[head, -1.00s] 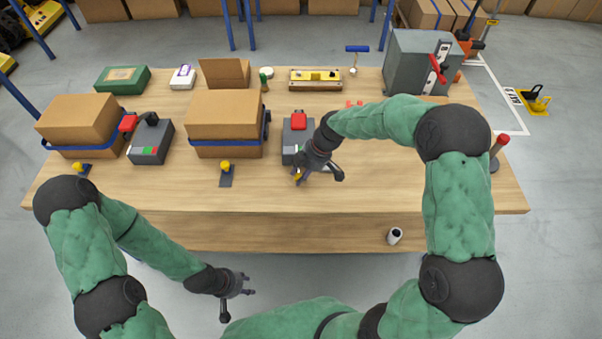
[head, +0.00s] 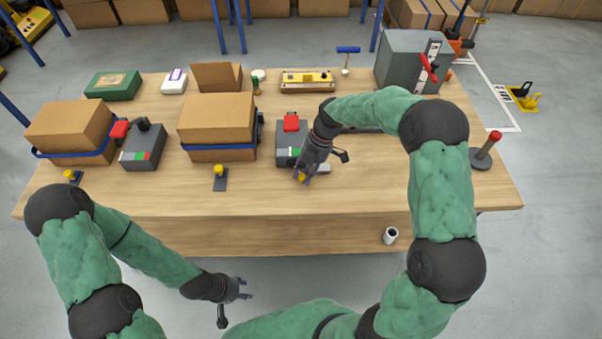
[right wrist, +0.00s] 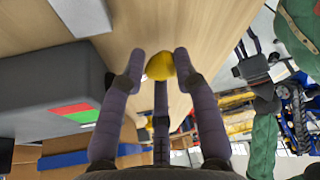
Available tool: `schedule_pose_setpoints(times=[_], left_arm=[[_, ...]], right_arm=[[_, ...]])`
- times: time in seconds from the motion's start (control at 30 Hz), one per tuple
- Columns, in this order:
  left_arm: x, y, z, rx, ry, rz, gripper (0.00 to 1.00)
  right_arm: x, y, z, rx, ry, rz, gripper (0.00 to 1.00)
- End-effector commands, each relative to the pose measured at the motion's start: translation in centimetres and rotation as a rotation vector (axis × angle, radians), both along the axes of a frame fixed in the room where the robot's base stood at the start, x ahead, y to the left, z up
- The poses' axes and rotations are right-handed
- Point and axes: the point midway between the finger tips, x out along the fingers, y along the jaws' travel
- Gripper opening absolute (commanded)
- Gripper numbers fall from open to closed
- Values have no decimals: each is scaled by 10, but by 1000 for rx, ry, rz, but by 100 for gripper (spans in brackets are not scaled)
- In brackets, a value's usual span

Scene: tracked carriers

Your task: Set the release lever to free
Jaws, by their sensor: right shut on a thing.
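A yellow knob (head: 302,178) stands at the front of a grey unit (head: 287,157) with a red block on top and a red-green label. My right gripper (head: 304,175) reaches down over the knob and is shut on it. In the right wrist view the yellow knob (right wrist: 160,65) sits between the fingertips, with the red-green label (right wrist: 73,113) to the left. The knob's stem and base are mostly hidden by the hand. My left gripper (head: 238,291) hangs in front of the table, empty, with its fingers spread.
Similar yellow-knobbed levers (head: 219,171) and (head: 72,176) stand to the left, near strapped cartons (head: 215,120). A grey cabinet (head: 400,62) with a red handle is at the back right. A red-topped post (head: 485,150) stands at the right edge.

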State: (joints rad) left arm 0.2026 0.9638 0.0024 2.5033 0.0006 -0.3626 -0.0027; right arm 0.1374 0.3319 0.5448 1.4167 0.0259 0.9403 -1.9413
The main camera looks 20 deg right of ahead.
Motion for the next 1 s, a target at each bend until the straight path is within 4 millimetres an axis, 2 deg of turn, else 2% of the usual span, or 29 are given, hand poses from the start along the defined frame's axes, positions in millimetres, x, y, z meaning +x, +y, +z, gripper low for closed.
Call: schedule_pose_setpoints(times=[0.3,0.73,0.77,0.8,0.83,1.0], left_arm=[[0,0,3,0,0,0,40],[0,0,3,0,0,0,40],[0,0,3,0,0,0,40],[0,0,3,0,0,0,40],[0,0,3,0,0,0,40],[0,0,3,0,0,0,40]], right_arm=[[1,-5,1,1,3,93,0],[2,-6,0,2,2,100,0],[2,-6,0,2,2,100,37],[2,-6,0,1,2,100,48],[2,-6,1,1,2,100,53],[2,-6,0,1,1,99,53]])
